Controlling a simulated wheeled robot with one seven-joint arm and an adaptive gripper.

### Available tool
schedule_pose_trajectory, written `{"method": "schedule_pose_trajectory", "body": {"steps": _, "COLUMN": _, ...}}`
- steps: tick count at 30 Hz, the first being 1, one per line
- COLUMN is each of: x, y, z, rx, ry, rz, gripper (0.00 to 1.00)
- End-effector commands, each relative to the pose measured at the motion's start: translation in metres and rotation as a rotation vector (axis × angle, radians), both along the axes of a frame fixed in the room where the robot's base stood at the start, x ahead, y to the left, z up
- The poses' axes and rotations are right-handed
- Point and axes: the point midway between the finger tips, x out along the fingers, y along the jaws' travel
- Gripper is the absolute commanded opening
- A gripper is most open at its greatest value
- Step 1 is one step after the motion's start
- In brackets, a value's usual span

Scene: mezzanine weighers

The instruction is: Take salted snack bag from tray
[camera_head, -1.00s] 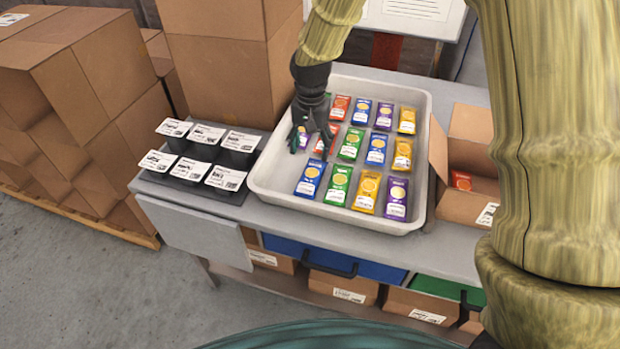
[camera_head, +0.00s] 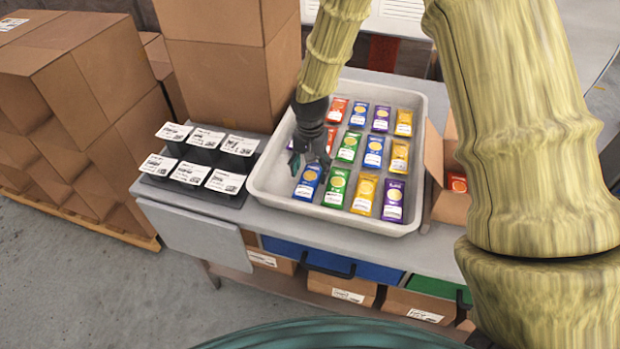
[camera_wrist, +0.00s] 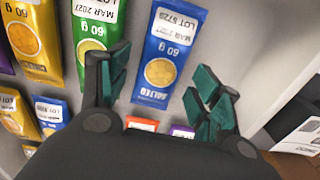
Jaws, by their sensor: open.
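The salted snack bag is a blue packet with a yellow round print and white label. It lies in the front left corner of the bag group (camera_head: 308,182). In the wrist view the blue bag (camera_wrist: 168,50) shows the word SALTED and lies between and beyond my fingertips. My gripper (camera_head: 308,165) is open over the tray's left part, at the back end of this bag. In the wrist view my gripper's green fingers (camera_wrist: 158,88) are apart with nothing held. The white tray (camera_head: 268,187) holds several bags in rows.
A green bag (camera_wrist: 94,35) lies close beside the blue one, near one finger. Other blue bags (camera_head: 373,152) lie in the tray. A stand with labelled black cups (camera_head: 205,165) is left of the tray. Stacked cartons (camera_head: 225,65) rise behind left; an open carton (camera_head: 450,205) stands right.

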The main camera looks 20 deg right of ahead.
Motion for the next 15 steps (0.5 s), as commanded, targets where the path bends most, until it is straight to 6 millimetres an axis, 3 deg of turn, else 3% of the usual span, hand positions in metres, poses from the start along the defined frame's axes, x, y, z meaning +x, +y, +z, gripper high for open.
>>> {"method": "schedule_pose_trajectory", "body": {"steps": 9, "x": 0.0, "y": 0.003, "z": -0.028, "rx": 0.0, "ry": 0.0, "rz": 0.0, "gripper": 0.64}}
{"method": "schedule_pose_trajectory", "body": {"steps": 15, "x": 0.0, "y": 0.003, "z": -0.035, "rx": -0.001, "ry": -0.001, "rz": 0.0, "gripper": 0.64}}
